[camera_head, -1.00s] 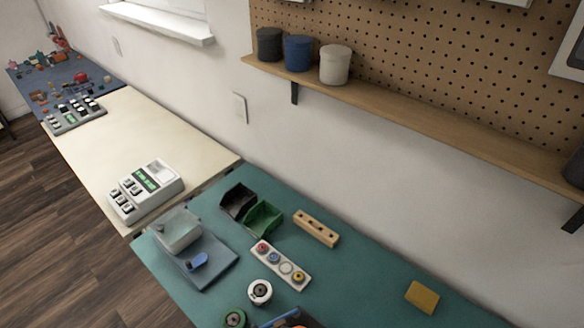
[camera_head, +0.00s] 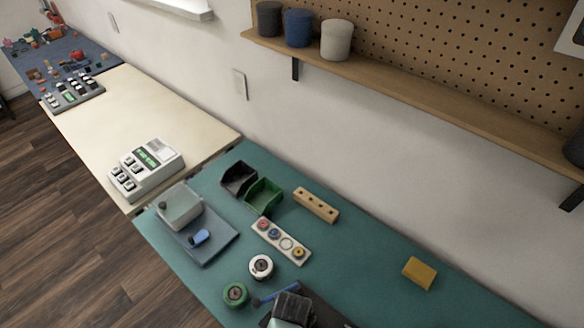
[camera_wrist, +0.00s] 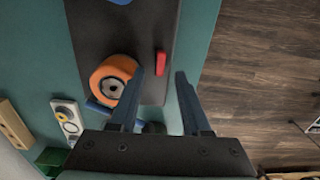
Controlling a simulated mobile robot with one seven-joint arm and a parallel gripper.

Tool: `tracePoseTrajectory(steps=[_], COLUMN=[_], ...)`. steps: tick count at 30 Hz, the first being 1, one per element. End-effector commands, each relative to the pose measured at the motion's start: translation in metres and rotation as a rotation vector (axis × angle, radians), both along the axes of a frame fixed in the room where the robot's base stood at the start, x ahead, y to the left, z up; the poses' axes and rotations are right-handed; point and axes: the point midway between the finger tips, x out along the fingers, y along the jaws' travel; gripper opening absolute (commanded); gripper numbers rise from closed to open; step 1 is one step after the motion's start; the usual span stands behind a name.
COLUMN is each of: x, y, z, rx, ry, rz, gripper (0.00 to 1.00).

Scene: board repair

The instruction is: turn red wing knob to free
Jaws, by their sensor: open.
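The red wing knob (camera_wrist: 161,62) shows in the wrist view as a small upright red bar near the right side of a dark board (camera_wrist: 90,30). My gripper (camera_wrist: 159,72) is open, with one dark blue fingertip to the left of the knob and the other to its right. The fingers look apart from the knob; their height above it is hard to tell. In the head view my gripper's dark body (camera_head: 292,308) is at the bottom edge and hides most of the board (camera_head: 335,318). The knob does not show there.
An orange roll (camera_wrist: 113,82) sits on the board just left of the knob, close to my left finger. A white roll (camera_head: 261,267) and a green roll (camera_head: 235,294) stand nearby on the green mat (camera_head: 370,265). Bare floor (camera_wrist: 255,70) lies beyond the table edge.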

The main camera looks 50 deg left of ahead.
Motion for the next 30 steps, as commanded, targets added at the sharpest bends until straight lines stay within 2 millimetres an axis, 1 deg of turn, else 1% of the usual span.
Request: tracePoseTrajectory(steps=[1,9,12,15,20,30], x=[0.000,0.000,0.001,0.001,0.000,0.000], y=[0.000,0.000,0.000,0.000,0.000,0.000], z=[0.011,0.059,0.072,0.081,0.087,0.087], rx=[0.003,0.002,0.002,0.002,0.000,0.000], ry=[-0.003,-0.003,-0.004,-0.003,-0.001,-0.001], rz=[0.000,0.001,0.001,0.001,0.001,0.001], gripper=[0.47,0.47,0.47,0.47,0.47,0.47])
